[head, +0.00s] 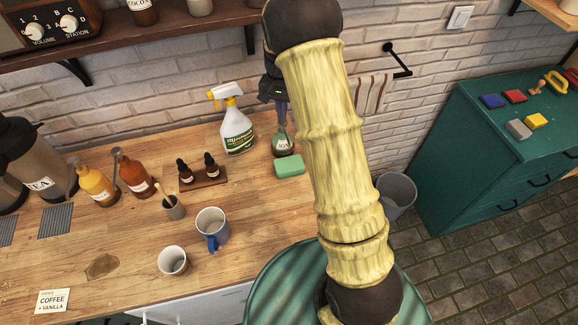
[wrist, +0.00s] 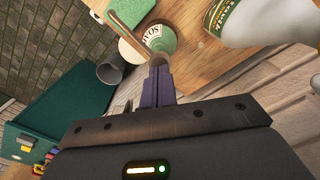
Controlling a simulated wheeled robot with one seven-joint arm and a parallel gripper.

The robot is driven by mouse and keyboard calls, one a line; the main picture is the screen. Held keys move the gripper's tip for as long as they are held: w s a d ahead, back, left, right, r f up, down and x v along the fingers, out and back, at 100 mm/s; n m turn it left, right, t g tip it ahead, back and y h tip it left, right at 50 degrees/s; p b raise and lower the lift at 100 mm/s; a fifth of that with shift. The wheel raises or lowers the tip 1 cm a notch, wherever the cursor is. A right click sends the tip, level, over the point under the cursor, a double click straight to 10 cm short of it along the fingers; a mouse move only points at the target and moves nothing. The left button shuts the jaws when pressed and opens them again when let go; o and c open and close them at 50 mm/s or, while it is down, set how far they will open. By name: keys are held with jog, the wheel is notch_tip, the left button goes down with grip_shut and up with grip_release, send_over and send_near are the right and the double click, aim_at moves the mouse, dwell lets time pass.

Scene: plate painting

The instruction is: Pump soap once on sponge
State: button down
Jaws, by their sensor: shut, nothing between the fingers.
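The soap bottle (head: 284,146) is green with a pale label and stands at the back of the wooden counter; it also shows in the wrist view (wrist: 160,38). The green sponge (head: 289,165) lies just in front of it, and its corner shows in the wrist view (wrist: 125,10). My gripper (head: 282,120) points down over the top of the soap bottle. Its purple fingers (wrist: 158,68) are together with nothing between them, and their tips appear at the bottle's pump top. I cannot tell whether they touch it. The pump head is mostly hidden by the fingers.
A white spray bottle (head: 236,130) stands close left of the soap. Small dropper bottles on a wooden tray (head: 204,178), mugs (head: 211,224) and syrup bottles (head: 133,176) stand farther left. A grey bin (head: 397,192) and a green cabinet (head: 470,150) stand to the right.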

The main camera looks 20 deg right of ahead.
jog(key=shift+r, duration=0.15)
notch_tip(320, 180, up, 6)
jog(key=p, duration=0.5)
dwell(0.3)
dwell(0.4)
jog(key=s+r+n+t+b, duration=0.2)
jog(key=s+n, duration=0.4)
jog(key=s, duration=1.8)
jog(key=shift+t+b, duration=0.3)
jog(key=shift+b, duration=0.5)
jog(key=shift+r, duration=0.1)
